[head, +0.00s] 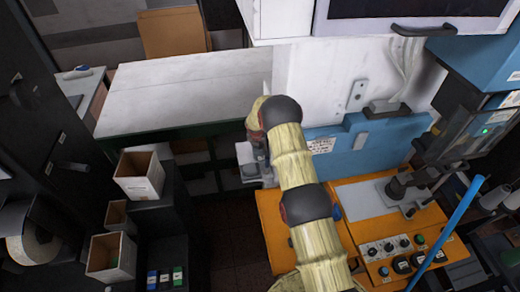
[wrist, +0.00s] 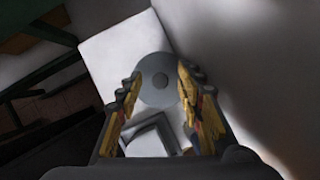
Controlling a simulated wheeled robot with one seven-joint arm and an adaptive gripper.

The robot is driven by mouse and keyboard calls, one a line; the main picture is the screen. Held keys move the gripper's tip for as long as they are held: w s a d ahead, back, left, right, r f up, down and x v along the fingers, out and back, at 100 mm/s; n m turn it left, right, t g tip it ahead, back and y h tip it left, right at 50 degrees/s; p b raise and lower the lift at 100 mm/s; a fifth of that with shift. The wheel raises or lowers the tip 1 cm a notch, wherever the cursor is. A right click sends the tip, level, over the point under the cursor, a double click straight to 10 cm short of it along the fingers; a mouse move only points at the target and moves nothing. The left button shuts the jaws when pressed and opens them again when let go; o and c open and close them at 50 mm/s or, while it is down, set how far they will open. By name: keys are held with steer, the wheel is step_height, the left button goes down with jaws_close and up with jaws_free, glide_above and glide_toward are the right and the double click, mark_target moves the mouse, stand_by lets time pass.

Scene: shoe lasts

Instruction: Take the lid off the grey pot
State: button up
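In the wrist view, a round grey lid (wrist: 152,92) with a small knob in its middle is seen from above, and I take it to be the grey pot's lid. The pot's body under it is hidden. My gripper (wrist: 159,78) is open, its yellow and dark fingers on the left and right of the lid. Whether the fingers touch it I cannot tell. In the head view my gripper (head: 260,158) is small and partly hidden, over a small white shelf (head: 243,151) beside the white wall.
A dark square-framed object (wrist: 150,137) lies close to the lid, between my fingers' bases in the wrist view. A long white-topped bench (head: 180,92) is at left, a blue and orange machine (head: 275,222) at right. Open boxes (head: 139,175) stand at lower left.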

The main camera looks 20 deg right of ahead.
steer(key=shift+c, duration=0.5)
steer(key=c, duration=0.7)
steer(key=shift+c, duration=0.6)
steer(key=shift+a+r, duration=0.1)
